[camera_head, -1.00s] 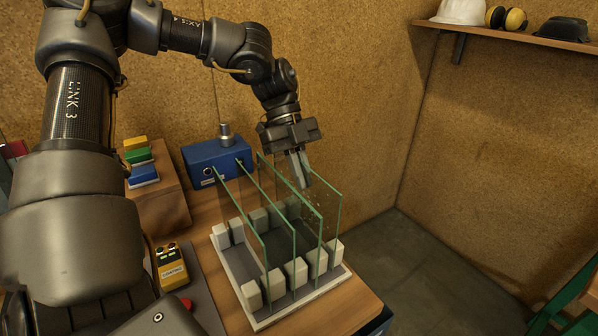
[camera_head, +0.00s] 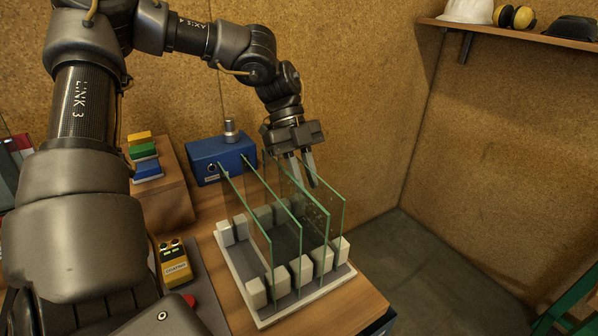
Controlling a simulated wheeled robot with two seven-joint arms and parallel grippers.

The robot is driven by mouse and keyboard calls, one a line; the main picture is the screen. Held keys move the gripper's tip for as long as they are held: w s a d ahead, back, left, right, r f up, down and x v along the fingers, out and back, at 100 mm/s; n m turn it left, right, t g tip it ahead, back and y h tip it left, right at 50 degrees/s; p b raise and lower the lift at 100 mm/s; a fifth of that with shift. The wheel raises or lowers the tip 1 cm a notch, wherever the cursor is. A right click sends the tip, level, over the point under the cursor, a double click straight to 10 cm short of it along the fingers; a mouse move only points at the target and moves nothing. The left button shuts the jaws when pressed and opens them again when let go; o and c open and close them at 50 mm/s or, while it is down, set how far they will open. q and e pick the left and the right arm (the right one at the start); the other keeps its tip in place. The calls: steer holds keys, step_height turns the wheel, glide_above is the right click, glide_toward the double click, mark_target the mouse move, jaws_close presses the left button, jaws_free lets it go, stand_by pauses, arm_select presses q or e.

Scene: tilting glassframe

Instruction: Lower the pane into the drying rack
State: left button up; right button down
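The drying rack (camera_head: 267,320) is a pale tray with rows of white blocks on the wooden bench. Several clear panes with green edges stand in it side by side, roughly upright, including the leftmost pane (camera_head: 247,215) and the third pane from the left (camera_head: 312,215). My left gripper (camera_head: 308,186) points down over the far right part of the rack, beside the upper edges of the two rightmost panes. Its two fingers are spread with a gap between them. Whether a finger touches glass is unclear. My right gripper is out of view.
A blue box (camera_head: 222,158) with a metal knob stands behind the rack. A yellow control box (camera_head: 173,262) sits at its left. Coloured blocks (camera_head: 143,152) lie on a wooden stand. A shelf (camera_head: 500,33) with helmets hangs at the upper right.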

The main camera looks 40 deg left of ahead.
arm_select(q)
steer(key=shift+o, duration=0.9)
steer(key=shift+f, duration=0.55)
steer(key=v, duration=1.1)
steer(key=shift+s+a, duration=0.2)
steer(key=shift+a, duration=0.3)
